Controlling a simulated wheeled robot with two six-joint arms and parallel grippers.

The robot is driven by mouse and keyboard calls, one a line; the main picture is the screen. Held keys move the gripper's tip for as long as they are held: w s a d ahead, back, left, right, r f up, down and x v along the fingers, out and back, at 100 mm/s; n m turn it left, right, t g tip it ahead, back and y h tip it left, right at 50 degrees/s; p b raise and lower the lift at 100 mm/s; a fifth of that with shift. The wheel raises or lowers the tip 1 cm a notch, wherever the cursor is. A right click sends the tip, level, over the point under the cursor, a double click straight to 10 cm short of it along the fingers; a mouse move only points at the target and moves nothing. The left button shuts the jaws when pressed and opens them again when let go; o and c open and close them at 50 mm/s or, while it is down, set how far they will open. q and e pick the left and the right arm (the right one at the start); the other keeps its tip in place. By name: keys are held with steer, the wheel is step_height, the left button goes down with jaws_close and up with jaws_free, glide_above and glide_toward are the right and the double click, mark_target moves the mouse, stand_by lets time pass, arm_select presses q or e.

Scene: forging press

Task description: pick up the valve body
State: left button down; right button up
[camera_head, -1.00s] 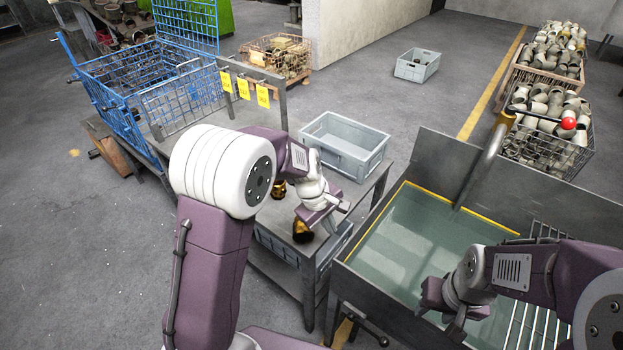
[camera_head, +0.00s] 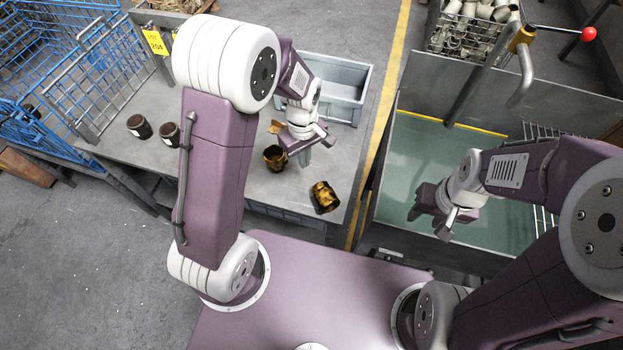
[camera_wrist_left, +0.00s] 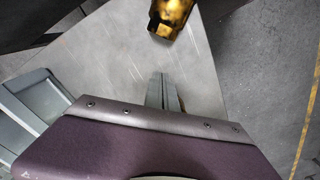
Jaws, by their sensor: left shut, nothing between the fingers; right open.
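Valve bodies stand or lie on the grey table (camera_head: 230,185). One brown-and-yellow valve body (camera_head: 324,197) lies tilted near the table's front right corner. Another valve body (camera_head: 274,158) stands just left of my left gripper. Two darker valve bodies (camera_head: 139,127) (camera_head: 169,133) stand further left. My left gripper (camera_head: 306,160) is shut and empty above the table, between the two brown-and-yellow ones. In the left wrist view its closed fingers (camera_wrist_left: 163,77) point towards a brown-and-yellow valve body (camera_wrist_left: 171,16), apart from it. My right gripper (camera_head: 430,222) is open and empty over the tank.
The water tank (camera_head: 400,185) with dark walls is to the right. A blue wire cage (camera_head: 35,70) and a grey wire rack (camera_head: 100,75) are at the left. A yellow tag (camera_head: 155,43) hangs at the table's back.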

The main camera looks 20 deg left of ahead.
mark_target(326, 197)
arm_select(q)
step_height(326, 197, down, 6)
steer(key=shift+a+f, duration=0.1)
steer(key=shift+a, duration=0.05)
arm_select(e)
steer(key=shift+a+f, duration=0.15)
steer(key=shift+f, duration=0.15)
arm_select(q)
steer(key=s+d, duration=0.2)
steer(key=shift+d+f, duration=0.1)
steer(key=shift+d, duration=0.2)
arm_select(e)
steer(key=shift+r, duration=0.3)
arm_select(q)
steer(key=shift+s+d, duration=0.25)
steer(key=shift+s, duration=0.05)
